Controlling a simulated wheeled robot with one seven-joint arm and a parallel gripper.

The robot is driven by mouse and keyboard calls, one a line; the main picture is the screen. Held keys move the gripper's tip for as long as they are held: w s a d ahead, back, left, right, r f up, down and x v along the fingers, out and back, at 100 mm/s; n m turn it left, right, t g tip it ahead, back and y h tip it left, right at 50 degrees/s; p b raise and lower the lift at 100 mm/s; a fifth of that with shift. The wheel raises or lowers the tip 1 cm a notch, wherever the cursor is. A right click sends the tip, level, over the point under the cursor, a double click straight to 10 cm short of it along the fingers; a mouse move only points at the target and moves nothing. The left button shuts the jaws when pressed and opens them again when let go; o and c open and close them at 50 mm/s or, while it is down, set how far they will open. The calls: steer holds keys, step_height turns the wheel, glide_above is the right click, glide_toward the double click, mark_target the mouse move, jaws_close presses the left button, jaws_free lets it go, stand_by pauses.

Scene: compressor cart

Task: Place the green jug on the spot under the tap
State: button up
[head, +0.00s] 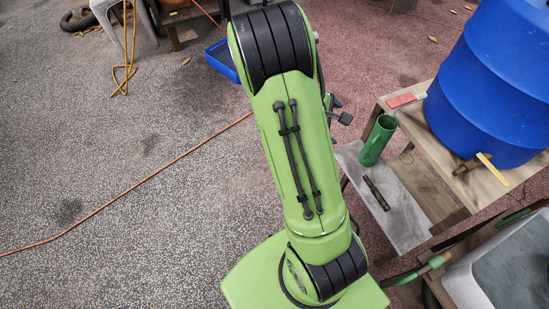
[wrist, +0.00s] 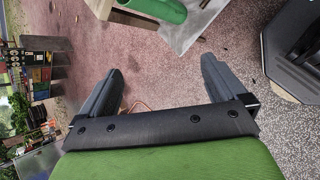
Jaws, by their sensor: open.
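The green jug (head: 374,146) stands upright at the far end of a low grey board, and its open top shows. In the wrist view the jug (wrist: 160,8) is cut off by the top edge. The tap (head: 465,167), with a yellow lever, sticks out low on the blue barrel (head: 490,80). I cannot make out a marked spot under it. My gripper (wrist: 162,82) is open in the wrist view, with nothing between its two dark fingers. The jug lies beyond the fingertips. In the head view my arm hides most of the gripper.
The grey board (head: 408,232) also carries a dark pipe-like piece (head: 376,193). A wooden stand (head: 437,148) holds the barrel, with a red-and-white brush (head: 405,100) on its edge. A grey bin (head: 505,270) is at lower right. An orange hose (head: 130,190) crosses the open ground at left.

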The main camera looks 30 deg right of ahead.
steer(key=a+r+m+t+y, duration=0.35)
steer(key=a+r, duration=0.35)
steer(key=a, duration=0.3)
steer(key=s+a+r+m+t+y, duration=0.1)
steer(key=s+a+r+m+y, duration=0.1)
steer(key=s+a+r, duration=0.3)
steer(key=s+a+r+m+t+y, duration=0.1)
steer(key=s+a+r, duration=0.4)
steer(key=a, duration=0.6)
steer(key=shift+s+a+m+t+y, duration=0.35)
steer(key=shift+s+t+y, duration=0.15)
steer(key=shift+y, duration=0.45)
steer(key=shift+r, duration=0.1)
